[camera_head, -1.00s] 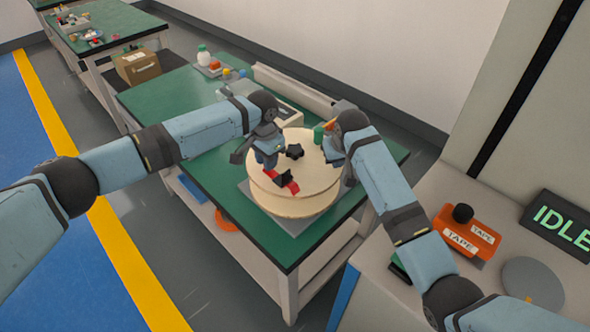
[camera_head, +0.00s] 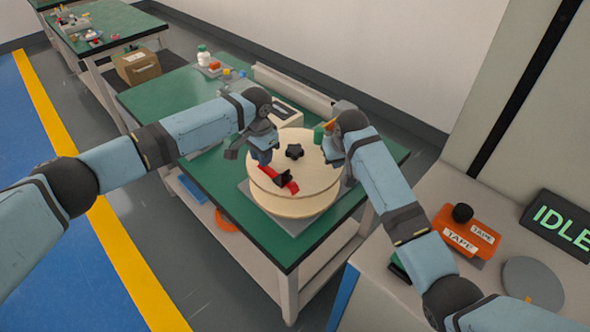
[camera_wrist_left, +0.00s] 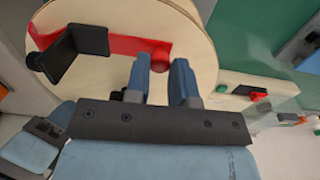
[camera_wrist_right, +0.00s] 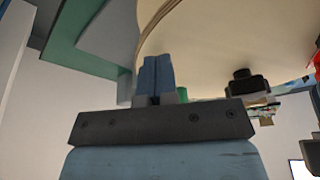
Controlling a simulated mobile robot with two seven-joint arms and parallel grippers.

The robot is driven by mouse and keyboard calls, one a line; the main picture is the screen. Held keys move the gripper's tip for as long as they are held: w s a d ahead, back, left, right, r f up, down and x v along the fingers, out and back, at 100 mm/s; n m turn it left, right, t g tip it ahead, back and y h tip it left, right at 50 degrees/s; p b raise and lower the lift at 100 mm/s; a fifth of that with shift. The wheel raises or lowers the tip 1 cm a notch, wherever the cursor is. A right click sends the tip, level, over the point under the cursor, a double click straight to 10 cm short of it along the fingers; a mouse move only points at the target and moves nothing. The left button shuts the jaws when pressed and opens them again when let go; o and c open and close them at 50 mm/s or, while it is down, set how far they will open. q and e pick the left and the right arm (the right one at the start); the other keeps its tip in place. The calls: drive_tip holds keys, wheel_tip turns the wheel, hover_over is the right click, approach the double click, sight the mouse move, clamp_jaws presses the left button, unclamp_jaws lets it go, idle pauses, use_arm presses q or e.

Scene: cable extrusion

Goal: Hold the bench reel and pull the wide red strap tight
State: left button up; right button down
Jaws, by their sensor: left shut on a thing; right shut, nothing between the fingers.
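The bench reel (camera_head: 318,176) is a pale round drum on the green bench, with a black star knob (camera_head: 294,151) on top. The wide red strap (camera_head: 292,187) runs across its face through a black buckle (camera_head: 283,179); it also shows in the left wrist view (camera_wrist_left: 118,44). My left gripper (camera_head: 263,161) is shut on the strap's red end at the reel's left side; its fingers (camera_wrist_left: 163,68) flank that end. My right gripper (camera_head: 333,158) is at the reel's right rim, shut with nothing between the fingers. In the right wrist view its fingers (camera_wrist_right: 156,72) are together beside the reel (camera_wrist_right: 230,40).
A white bottle (camera_head: 204,56) and small parts are at the bench's far end. The bench's front left is clear.

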use_arm(q)
drive_tip(key=shift+w+a, duration=0.25)
drive_tip(key=shift+a, duration=0.05)
use_arm(e)
drive_tip(key=shift+s+d+f, duration=0.15)
drive_tip(key=shift+f, duration=0.35)
use_arm(q)
drive_tip(key=shift+w+a, duration=0.2)
drive_tip(key=shift+w, duration=0.05)
drive_tip(key=shift+w+a, duration=0.35)
drive_tip(key=shift+a, duration=0.05)
drive_tip(key=o, duration=0.8)
drive_tip(key=shift+a, duration=0.1)
drive_tip(key=shift+r, duration=0.1)
wheel_tip(320, 180, up, 8)
use_arm(e)
drive_tip(key=shift+r, duration=0.1)
